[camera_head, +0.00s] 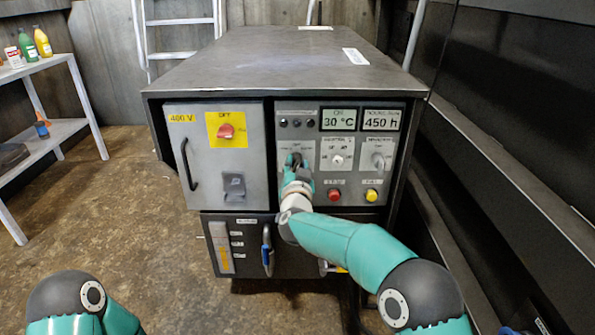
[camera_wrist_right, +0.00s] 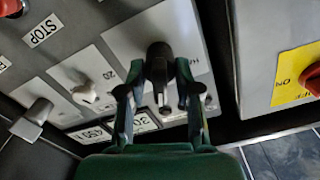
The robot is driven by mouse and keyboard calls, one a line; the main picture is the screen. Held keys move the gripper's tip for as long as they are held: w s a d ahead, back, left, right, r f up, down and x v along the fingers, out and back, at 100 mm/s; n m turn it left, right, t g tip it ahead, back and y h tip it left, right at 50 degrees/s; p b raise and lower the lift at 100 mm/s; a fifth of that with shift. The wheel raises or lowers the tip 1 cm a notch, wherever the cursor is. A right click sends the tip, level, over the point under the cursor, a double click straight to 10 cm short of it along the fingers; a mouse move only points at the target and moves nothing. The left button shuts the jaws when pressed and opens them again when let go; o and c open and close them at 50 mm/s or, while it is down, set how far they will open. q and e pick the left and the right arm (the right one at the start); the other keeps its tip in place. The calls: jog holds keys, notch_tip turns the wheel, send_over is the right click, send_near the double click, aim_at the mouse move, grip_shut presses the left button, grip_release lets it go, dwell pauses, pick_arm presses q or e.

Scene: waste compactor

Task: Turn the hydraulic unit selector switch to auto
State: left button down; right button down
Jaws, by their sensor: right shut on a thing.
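The selector switch is a black knob (camera_wrist_right: 160,62) on a light grey plate, best seen in the right wrist view. In the head view it sits at the left of the grey control panel (camera_head: 318,195) and is mostly hidden by my right gripper (camera_head: 297,164). In the right wrist view my right gripper (camera_wrist_right: 158,100) has one finger on each side of the knob and is shut on it. The plate's lettering is partly covered, and I cannot read the knob's position for sure. My left gripper is out of view; only part of my left arm shows.
Nearby on the panel are a white knob (camera_head: 337,160), a grey switch (camera_head: 379,161), a red button (camera_head: 334,194) and a yellow button (camera_head: 371,195). A red main switch (camera_head: 226,131) is on the left door. A shelf (camera_head: 45,140) stands far left.

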jog(key=shift+f+m+b, duration=0.15)
jog(key=shift+m+b, duration=0.35)
jog(key=shift+m, duration=0.65)
jog(key=shift+f+m+b, duration=0.1)
jog(key=shift+m+b, duration=0.4)
jog(key=shift+m, duration=0.65)
jog(key=shift+d, duration=0.1)
jog(key=c, duration=1.2)
grip_release()
jog(key=shift+s+r, duration=0.1)
jog(key=shift+r, duration=0.05)
jog(key=shift+s, duration=0.2)
jog(key=s, duration=1.1)
jog(key=shift+s, duration=0.2)
